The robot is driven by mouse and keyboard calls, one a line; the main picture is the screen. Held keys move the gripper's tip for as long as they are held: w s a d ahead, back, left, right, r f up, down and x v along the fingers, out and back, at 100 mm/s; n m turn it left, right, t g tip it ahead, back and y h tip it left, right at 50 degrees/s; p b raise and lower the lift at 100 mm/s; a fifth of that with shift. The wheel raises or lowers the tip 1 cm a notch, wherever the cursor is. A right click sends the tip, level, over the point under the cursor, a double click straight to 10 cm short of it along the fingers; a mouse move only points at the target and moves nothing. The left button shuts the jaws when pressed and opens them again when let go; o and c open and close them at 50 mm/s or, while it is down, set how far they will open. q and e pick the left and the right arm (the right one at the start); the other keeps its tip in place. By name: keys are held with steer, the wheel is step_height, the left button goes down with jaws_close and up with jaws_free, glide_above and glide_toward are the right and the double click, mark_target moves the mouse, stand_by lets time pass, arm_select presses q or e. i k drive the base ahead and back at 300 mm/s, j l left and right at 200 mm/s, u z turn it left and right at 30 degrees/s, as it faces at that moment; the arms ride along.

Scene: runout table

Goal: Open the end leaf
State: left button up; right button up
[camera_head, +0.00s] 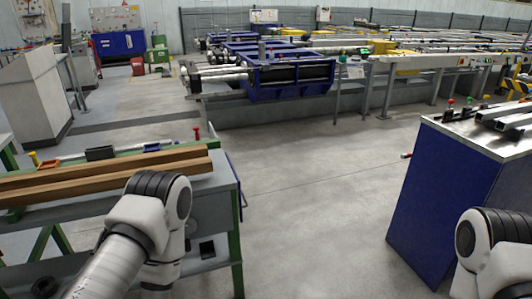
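The bench at the left has a grey top edge (222,178), green legs (236,255) and long wooden beams (95,172) lying on it. A grey panel (212,212) is at its near right end, partly covered by my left arm. I cannot tell whether this panel is the end leaf, or whether it is folded or raised. My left arm's white and black joint is in front of this bench. My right arm's joint is at the lower right corner. Neither gripper shows in the head view.
A blue cabinet (430,205) with metal bars (510,117) on its top stands at the right. The grey floor (310,200) between it and the bench is clear. A long machine with blue frames (290,75) stands behind. A grey cabinet (35,98) is at the far left.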

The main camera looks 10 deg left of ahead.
mark_target(239, 193)
steer(key=i+l+u, duration=0.1)
steer(key=u, duration=0.3)
steer(key=i+l+u, duration=0.1)
steer(key=l+u, duration=0.45)
steer(key=u, duration=0.25)
steer(key=i+l+u, duration=0.1)
steer(key=l, duration=0.35)
steer(key=i+l, duration=0.15)
steer(key=l, duration=0.3)
steer(key=i+l+u, duration=0.15)
steer(key=l, duration=0.35)
steer(key=i+l+u, duration=0.1)
steer(key=l, duration=0.35)
steer(key=i, duration=0.3)
steer(key=k+l+z, duration=0.1)
steer(key=z, duration=0.4)
steer(key=k+l+z, duration=0.1)
steer(key=l+z, duration=0.35)
steer(key=j, duration=0.1)
